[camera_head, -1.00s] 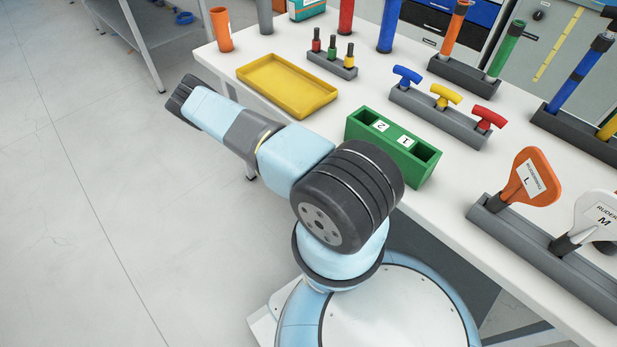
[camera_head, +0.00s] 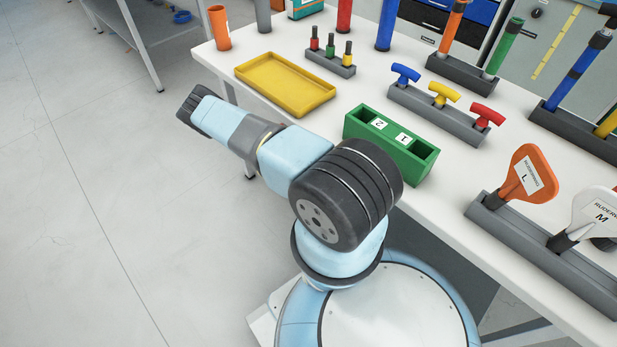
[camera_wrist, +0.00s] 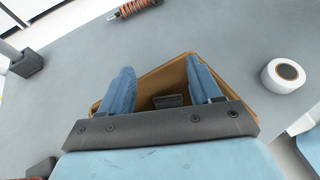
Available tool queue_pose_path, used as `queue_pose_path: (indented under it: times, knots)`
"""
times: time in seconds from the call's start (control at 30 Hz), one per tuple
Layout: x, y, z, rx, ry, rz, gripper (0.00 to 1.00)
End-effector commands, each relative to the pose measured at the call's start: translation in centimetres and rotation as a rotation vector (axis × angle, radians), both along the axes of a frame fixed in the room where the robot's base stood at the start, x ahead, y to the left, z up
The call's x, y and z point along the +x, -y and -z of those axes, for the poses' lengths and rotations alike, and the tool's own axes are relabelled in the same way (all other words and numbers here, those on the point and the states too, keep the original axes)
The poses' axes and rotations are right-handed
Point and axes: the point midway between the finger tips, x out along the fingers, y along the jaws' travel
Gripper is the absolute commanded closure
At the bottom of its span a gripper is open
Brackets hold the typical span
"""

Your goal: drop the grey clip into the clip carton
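In the wrist view my gripper (camera_wrist: 160,72) has its two blue fingers wide apart over a brown open carton (camera_wrist: 152,80), which looks like the clip carton. A small grey piece (camera_wrist: 168,100), probably the grey clip, shows between the fingers within the carton's outline. It touches neither finger. Whether it rests on the carton's floor is hard to tell. The gripper's dark bar hides the carton's near side. In the head view my arm reaches left past the table, and neither the fingers nor the carton can be made out.
The wrist view shows a grey surface (camera_wrist: 75,75) with an orange coil-spring part (camera_wrist: 134,8), a white roll (camera_wrist: 283,75) at right and a dark block (camera_wrist: 26,64) at left. The head view shows a white table with a yellow tray (camera_head: 285,84) and green box (camera_head: 392,145).

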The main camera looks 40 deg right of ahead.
Motion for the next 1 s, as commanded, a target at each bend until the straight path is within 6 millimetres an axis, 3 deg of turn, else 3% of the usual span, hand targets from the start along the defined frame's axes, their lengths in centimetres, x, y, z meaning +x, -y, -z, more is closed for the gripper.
queue_pose_path:
  times: [0.17,0.57,1.0]
  knots:
    - [0.0,0.0,0.0,0.000,0.000,0.000,0.19]
    - [0.3,-0.9,-0.4,0.000,0.000,-0.001,0.19]
    - [2.6,-8.1,-3.4,0.002,0.002,-0.003,0.19]
